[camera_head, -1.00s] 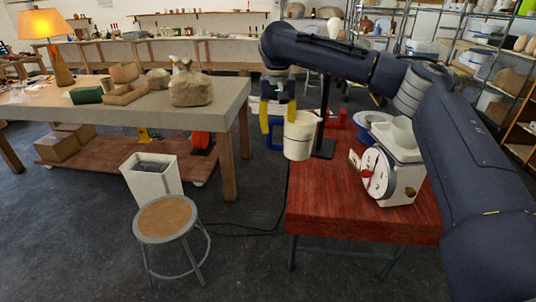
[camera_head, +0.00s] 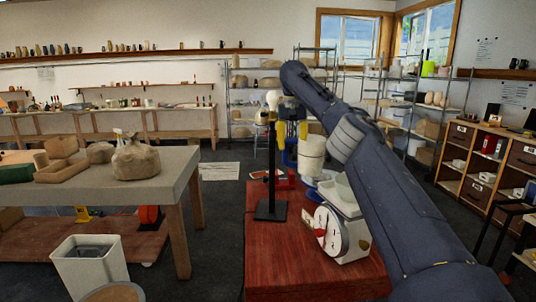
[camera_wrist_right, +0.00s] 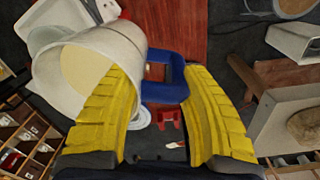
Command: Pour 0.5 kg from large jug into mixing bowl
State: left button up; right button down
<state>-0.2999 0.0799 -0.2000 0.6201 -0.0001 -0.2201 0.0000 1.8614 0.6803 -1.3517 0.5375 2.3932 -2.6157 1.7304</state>
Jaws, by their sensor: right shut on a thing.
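The large jug (camera_head: 312,155) is white with a blue handle and is held above the red table, just behind the scale. In the right wrist view the jug (camera_wrist_right: 130,45) shows pale beige contents, and its blue handle (camera_wrist_right: 165,78) lies between the yellow fingers. My right gripper (camera_head: 291,142) is shut on the jug's handle; it also shows in the right wrist view (camera_wrist_right: 166,85). A pale bowl (camera_head: 339,188), seemingly the mixing bowl, sits on top of the white dial scale (camera_head: 349,222). The bowl's inside is hidden. My left gripper is not in view.
A black stand with a pale bulb (camera_head: 270,208) rises on the red table (camera_head: 300,282), left of the scale. A grey-topped workbench (camera_head: 95,192) stands left. The table's front left is clear.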

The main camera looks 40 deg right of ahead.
aim_at(318, 148)
jog(key=s+d, duration=0.1)
jog(key=d, duration=0.1)
jog(key=s+d+f, duration=0.1)
jog(key=s+d, duration=0.1)
jog(key=d, duration=0.1)
jog(key=s+d, duration=0.1)
jog(key=d, duration=0.2)
jog(key=shift+s+d+f, duration=0.1)
jog(key=shift+s+f, duration=0.15)
jog(key=shift+s, duration=0.05)
jog(key=shift+s+d, duration=0.4)
jog(key=shift+d, duration=0.1)
jog(key=shift+r, duration=0.1)
jog(key=shift+r, duration=0.1)
